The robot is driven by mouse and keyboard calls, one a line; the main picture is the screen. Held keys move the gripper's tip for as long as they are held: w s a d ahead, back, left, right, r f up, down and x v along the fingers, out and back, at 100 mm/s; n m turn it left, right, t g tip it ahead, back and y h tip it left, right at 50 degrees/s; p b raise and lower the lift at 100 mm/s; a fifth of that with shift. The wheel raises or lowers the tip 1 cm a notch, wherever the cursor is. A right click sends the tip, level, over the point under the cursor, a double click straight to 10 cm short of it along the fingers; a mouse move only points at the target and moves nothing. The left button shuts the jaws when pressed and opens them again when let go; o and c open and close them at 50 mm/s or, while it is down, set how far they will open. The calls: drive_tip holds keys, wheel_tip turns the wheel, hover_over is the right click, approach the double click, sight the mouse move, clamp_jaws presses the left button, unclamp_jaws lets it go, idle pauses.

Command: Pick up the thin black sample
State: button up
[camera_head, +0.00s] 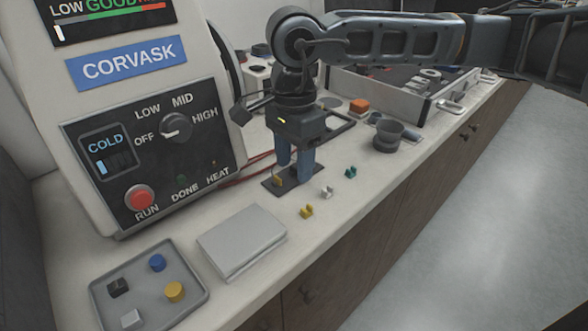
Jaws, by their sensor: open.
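My gripper (294,172) points down over the counter, with its two blue fingers apart. I cannot tell for certain which thing is the thin black sample; one may be hidden between or behind the fingers. Whether the fingertips touch the plate is unclear. A black block (117,287) sits in the grey tray (198,290) at the lower left, but it looks thick.
Small yellow (307,211), white (327,192) and green (350,172) clips stand to the right. The counter's front edge is near.

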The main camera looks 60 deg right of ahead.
drive_tip(key=shift+c, duration=0.2)
clamp_jaws()
idle(0.3)
